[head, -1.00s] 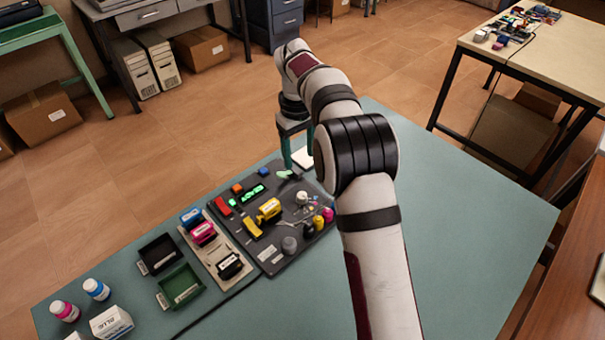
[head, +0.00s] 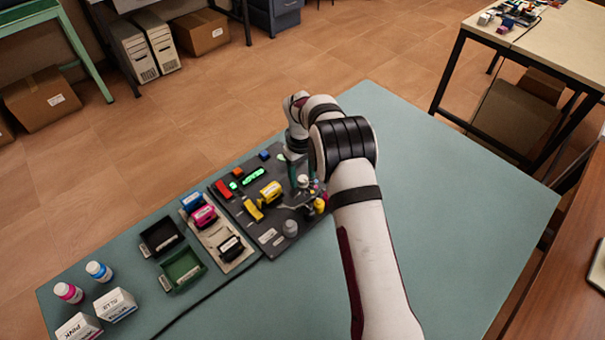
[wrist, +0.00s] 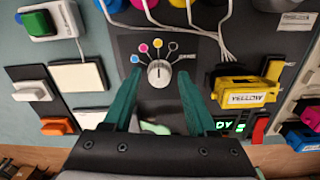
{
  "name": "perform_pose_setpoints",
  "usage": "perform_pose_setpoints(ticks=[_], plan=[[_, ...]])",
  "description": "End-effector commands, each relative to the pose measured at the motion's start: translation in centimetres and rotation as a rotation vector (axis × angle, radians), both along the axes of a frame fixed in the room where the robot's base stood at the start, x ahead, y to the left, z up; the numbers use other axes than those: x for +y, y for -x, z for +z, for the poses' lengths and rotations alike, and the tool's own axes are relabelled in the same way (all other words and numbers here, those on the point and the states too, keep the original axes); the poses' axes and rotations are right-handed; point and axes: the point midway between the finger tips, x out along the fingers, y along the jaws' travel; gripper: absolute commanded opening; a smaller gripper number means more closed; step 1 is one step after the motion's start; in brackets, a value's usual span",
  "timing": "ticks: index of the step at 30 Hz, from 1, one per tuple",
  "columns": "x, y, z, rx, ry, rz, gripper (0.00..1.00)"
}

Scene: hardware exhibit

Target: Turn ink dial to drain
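The ink dial (wrist: 159,73) is a round grey-white knob on the dark panel (wrist: 150,103), seen in the wrist view. An arc of coloured dots in pink, blue, yellow and dark lies around its far side, with a small label (wrist: 186,57) at the right end of the arc. The dial's pointer mark points roughly toward the middle of the arc. My gripper (wrist: 160,80) is open, with one green finger on each side of the dial and gaps between.
A yellow cartridge (wrist: 243,92) sits right of the dial, near a red switch (wrist: 260,130) and a lit green display (head: 254,176). White tubes (wrist: 190,22) run beyond the dial. Colour cartridges (head: 204,216) and dark and green trays (head: 183,269) stand to the left.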

Motion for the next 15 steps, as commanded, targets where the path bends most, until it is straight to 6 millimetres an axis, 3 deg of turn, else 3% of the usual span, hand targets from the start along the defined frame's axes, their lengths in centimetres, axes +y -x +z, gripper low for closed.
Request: perform_pose_setpoints(ticks=[1,9,15], plan=[[0.00,0.00,0.01,0.000,0.000,0.000,0.46],[0.02,0.01,0.03,0.000,0.000,0.000,0.00],[0.03,0.02,0.04,0.001,0.000,-0.002,0.00]])
